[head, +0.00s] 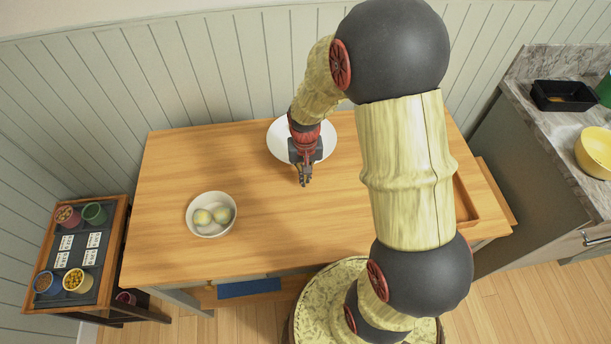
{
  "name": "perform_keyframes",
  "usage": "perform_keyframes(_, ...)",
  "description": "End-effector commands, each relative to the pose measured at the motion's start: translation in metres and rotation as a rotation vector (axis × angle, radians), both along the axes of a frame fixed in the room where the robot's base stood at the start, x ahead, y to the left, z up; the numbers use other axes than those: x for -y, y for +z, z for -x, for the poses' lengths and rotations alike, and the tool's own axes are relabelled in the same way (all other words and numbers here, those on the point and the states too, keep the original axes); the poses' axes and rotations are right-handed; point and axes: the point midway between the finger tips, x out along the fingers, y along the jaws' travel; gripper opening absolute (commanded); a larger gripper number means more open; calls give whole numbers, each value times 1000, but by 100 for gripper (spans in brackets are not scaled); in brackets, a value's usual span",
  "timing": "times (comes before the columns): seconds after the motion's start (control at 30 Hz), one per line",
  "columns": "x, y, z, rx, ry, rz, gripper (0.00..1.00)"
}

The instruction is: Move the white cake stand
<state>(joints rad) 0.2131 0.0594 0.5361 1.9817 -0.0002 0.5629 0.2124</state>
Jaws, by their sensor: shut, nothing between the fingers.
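A round white dish (328,146), which looks like the white cake stand, is at the back middle of the wooden table. My arm and wrist cover its middle, and its base is hidden. My gripper (305,182) is shut and empty, pointing down just in front of the dish's near edge. Its height above the table is hard to judge. I cannot tell whether it touches the dish.
A white bowl (210,229) with two pale round items is on the table (165,180) at left. A wooden tray (463,207) at right is partly behind my arm. A cart (107,235) holds cups. The table's front middle is clear.

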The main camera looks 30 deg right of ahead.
Motion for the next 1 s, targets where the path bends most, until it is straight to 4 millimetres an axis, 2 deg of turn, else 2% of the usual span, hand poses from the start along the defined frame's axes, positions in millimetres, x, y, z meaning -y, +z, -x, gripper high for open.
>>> perform_keyframes(0.2,9,0,-19,-1,-2,0,0)
perform_keyframes(0.67,11,1,-24,-1,-1,0,0)
perform_keyframes(0.9,21,2,-47,-1,-1,0,0)
perform_keyframes(1.0,23,1,-50,-1,-1,0,0)
